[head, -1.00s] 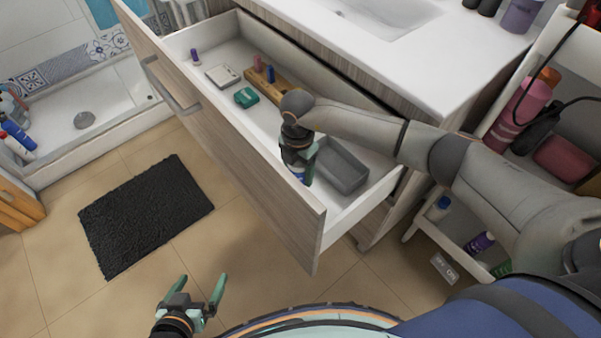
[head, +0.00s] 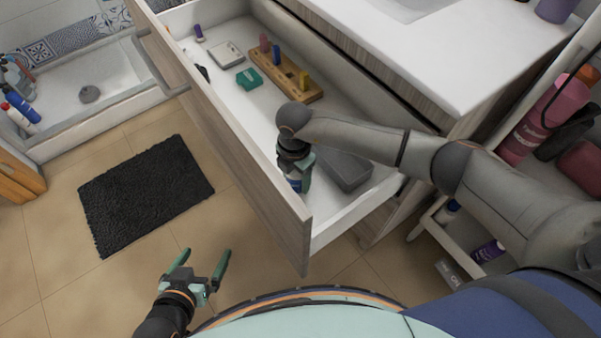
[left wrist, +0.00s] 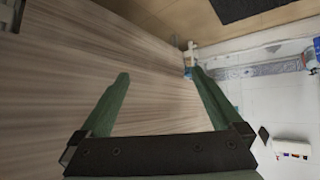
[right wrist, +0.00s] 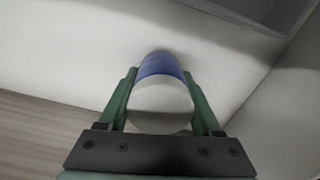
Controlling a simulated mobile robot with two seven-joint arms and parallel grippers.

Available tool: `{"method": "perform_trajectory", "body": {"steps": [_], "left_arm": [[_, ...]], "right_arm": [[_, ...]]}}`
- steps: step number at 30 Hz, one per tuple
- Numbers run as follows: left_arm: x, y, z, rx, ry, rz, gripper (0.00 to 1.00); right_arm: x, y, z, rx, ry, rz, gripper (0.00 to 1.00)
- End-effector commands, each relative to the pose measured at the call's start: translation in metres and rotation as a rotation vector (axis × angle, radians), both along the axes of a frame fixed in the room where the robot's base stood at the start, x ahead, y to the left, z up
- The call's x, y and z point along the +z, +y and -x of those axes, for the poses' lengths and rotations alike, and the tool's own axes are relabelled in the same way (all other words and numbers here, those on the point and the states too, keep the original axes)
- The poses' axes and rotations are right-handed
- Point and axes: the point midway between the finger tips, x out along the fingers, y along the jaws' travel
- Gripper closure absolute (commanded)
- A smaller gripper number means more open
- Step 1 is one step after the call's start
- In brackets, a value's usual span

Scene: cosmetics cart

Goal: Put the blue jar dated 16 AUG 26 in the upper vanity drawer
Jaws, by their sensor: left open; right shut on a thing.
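My right gripper (head: 300,181) reaches down into the open upper vanity drawer (head: 262,185). It is shut on a blue jar (right wrist: 160,66) with a pale round lid, which shows between the fingers in the right wrist view. The jar is low over or on the drawer floor; I cannot tell whether it touches. Its date is not visible. In the head view the jar is mostly hidden by my gripper. My left gripper (head: 205,266) is open and empty, over the floor in front of the drawer.
The drawer also holds a grey box (head: 343,170), a wooden holder (head: 287,76) with small coloured pegs, a teal item (head: 249,78) and a pale case (head: 227,54). A cart (head: 436,232) with bottles stands at the right. A black mat (head: 146,194) lies on the floor.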

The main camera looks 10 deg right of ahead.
Motion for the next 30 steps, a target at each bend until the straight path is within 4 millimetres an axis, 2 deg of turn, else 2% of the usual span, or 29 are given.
{"method": "perform_trajectory", "body": {"steps": [18,19,26,30], "left_arm": [[0.008,0.004,-0.010,-0.004,-0.048,-0.010,0.00],[0.009,0.004,-0.011,-0.005,-0.052,-0.010,0.00],[0.011,0.003,-0.013,-0.006,-0.058,-0.009,0.00],[0.011,0.002,-0.013,-0.007,-0.057,-0.007,0.00]], "right_arm": [[-0.003,0.001,0.000,0.000,-0.001,-0.001,0.97],[-0.003,0.000,0.000,0.000,0.000,0.000,0.32],[-0.003,0.000,0.000,0.000,0.000,0.000,0.06],[-0.003,0.000,0.000,0.000,0.000,0.000,0.04]]}}
